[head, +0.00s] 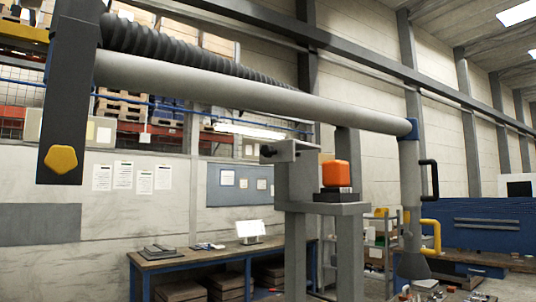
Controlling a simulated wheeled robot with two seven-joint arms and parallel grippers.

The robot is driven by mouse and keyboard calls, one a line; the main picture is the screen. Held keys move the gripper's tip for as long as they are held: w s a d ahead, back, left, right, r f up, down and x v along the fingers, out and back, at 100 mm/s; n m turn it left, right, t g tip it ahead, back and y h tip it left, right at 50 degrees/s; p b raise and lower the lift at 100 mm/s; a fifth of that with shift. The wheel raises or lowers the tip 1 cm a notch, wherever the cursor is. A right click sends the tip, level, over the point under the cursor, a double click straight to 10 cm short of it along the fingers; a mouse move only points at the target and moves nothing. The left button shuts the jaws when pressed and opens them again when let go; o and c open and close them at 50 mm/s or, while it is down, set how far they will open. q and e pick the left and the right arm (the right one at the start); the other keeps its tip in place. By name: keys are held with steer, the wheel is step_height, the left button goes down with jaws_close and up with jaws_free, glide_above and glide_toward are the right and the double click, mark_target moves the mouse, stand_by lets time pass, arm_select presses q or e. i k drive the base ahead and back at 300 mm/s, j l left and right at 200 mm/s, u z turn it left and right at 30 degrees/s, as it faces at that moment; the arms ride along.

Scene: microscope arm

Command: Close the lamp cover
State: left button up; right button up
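I cannot make out for sure which part is the lamp cover. A long grey tube arm (250,92) with a black ribbed hose (190,62) along its top crosses the view. It runs from a dark post (72,90) at the left, which has a yellow knob (61,159), to a blue joint (411,128) at the right. A grey vertical tube (409,175) hangs there, with a black handle (433,180), a yellow handle (434,236) and a flared lower end (412,267). Neither of my grippers shows.
Grey uprights (296,225) stand mid-view, near an orange block (336,174) on a dark base. A workbench (215,255) with a white panel (250,230) stands behind. A blue cabinet (490,222) and a cluttered bench (495,260) are at the right.

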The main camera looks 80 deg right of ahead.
mark_target(277, 152)
steer(key=z, duration=0.45)
steer(key=i+j+z, duration=0.1)
steer(key=z, duration=0.35)
steer(key=j+z, duration=0.1)
steer(key=z, duration=0.35)
steer(key=j+z, duration=0.1)
steer(key=z, duration=0.35)
steer(key=j+z, duration=0.15)
steer(key=z, duration=0.3)
steer(key=j+z, duration=0.1)
steer(key=z, duration=0.35)
